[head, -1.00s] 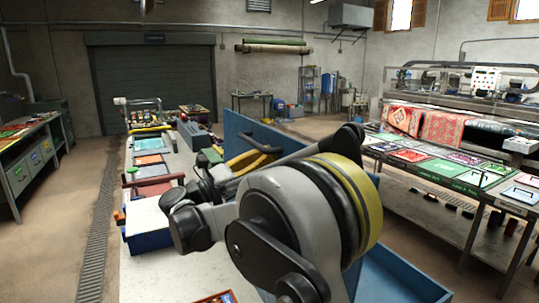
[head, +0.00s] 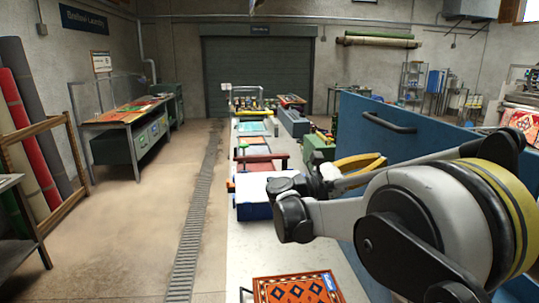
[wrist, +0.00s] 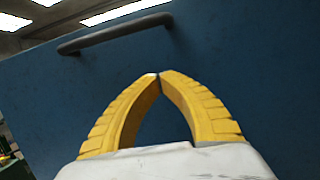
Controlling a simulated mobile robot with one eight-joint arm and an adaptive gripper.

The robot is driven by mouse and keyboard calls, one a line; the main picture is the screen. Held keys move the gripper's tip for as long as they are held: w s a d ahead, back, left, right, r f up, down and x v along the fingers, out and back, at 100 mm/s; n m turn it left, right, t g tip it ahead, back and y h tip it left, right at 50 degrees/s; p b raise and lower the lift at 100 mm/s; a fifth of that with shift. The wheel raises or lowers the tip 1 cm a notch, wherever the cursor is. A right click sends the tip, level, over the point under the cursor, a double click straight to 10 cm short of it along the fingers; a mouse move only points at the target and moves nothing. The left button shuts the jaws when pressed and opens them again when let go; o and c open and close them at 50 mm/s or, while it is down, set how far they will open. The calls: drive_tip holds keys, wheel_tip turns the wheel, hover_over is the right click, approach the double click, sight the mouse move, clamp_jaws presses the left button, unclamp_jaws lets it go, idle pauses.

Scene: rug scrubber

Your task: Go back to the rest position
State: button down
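My gripper (head: 384,158) has yellow fingers and hangs at the right of the head view, in front of a large blue panel (head: 430,130) with a dark handle (head: 389,121). In the wrist view the two curved yellow fingers meet at their tips (wrist: 160,76), with nothing between them. The gripper is shut and empty. The blue panel (wrist: 250,70) fills most of that view, with the handle (wrist: 115,32) above the fingertips. I cannot tell how far the fingers are from the panel.
A long pale bench (head: 262,255) runs ahead, holding a patterned rug sample (head: 297,288), a blue-sided box (head: 254,208) and several tools. Rolled rugs (head: 22,125) stand in a wooden rack at left. Free floor (head: 140,220) lies left of the bench, with a drain grate (head: 195,220).

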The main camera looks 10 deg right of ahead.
drive_tip(key=s+d+f+m+t+y+b, duration=0.25)
drive_tip(key=s+f+m+y, duration=0.35)
drive_tip(key=s+f+y, duration=0.5)
drive_tip(key=s+a+f+m+t+y, duration=0.3)
drive_tip(key=s+a+f+m+y, duration=0.7)
drive_tip(key=s+a+f+m, duration=0.2)
drive_tip(key=s+a+f, duration=0.2)
drive_tip(key=s+a, duration=0.1)
drive_tip(key=a, duration=0.1)
drive_tip(key=shift+a+f+b, duration=0.25)
drive_tip(key=shift+a+b, duration=0.05)
drive_tip(key=shift+a, duration=0.05)
